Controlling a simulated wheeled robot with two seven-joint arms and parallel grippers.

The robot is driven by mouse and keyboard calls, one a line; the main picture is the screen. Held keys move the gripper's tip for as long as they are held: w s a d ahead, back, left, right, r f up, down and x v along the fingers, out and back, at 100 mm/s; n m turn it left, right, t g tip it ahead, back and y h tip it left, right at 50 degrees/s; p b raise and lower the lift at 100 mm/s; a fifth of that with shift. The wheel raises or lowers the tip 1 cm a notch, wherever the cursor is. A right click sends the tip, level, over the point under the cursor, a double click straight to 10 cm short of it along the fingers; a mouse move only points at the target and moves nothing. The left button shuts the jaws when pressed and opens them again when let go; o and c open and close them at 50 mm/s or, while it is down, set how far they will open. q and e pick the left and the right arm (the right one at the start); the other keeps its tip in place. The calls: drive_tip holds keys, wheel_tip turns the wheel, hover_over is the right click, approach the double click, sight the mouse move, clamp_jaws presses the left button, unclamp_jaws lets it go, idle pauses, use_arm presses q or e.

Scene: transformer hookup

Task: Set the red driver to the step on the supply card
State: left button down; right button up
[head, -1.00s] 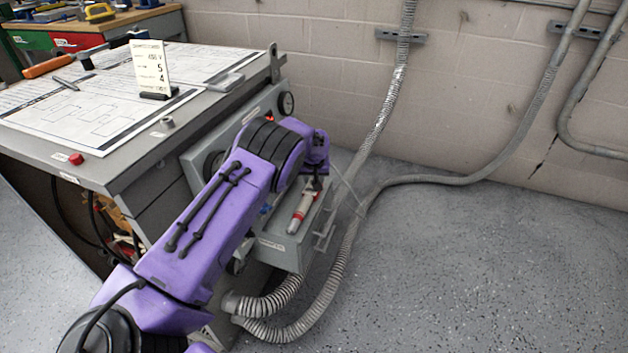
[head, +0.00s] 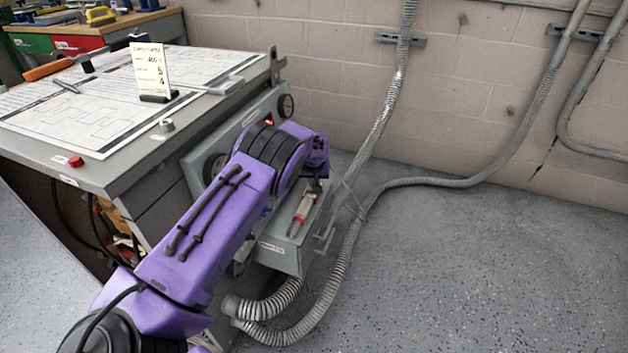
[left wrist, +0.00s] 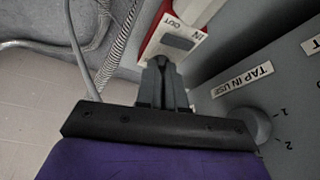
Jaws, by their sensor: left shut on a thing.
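The red driver (head: 302,211) is a red body with a pale middle, slanting at the front of the grey cabinet below my left arm. In the left wrist view its white plate (left wrist: 174,42), marked IN and OUT with a grey window, sits on the red body. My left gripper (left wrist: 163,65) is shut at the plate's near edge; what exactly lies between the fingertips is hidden. The supply card (head: 149,68) stands upright on the bench; its large figures read 5 and 4, one above the other. A label reading TAP IN USE (left wrist: 245,80) sits beside a round knob (left wrist: 258,125) with 1 and 2.
The grey cabinet (head: 272,254) is fixed to the bench side, with a dial (head: 286,106) at its upper right. Flexible conduits (head: 346,255) run from below it to the wall. Drawings, a red button (head: 76,161) and tools lie on the bench. The right floor is clear.

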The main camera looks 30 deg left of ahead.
idle(0.8)
use_arm(q)
drive_tip(key=c, duration=1.1)
unclamp_jaws()
drive_tip(key=p+v, duration=0.2)
drive_tip(key=v, duration=0.8)
drive_tip(key=shift+r, duration=0.25)
drive_tip(key=shift+s, duration=0.1)
drive_tip(key=shift+c, duration=0.3)
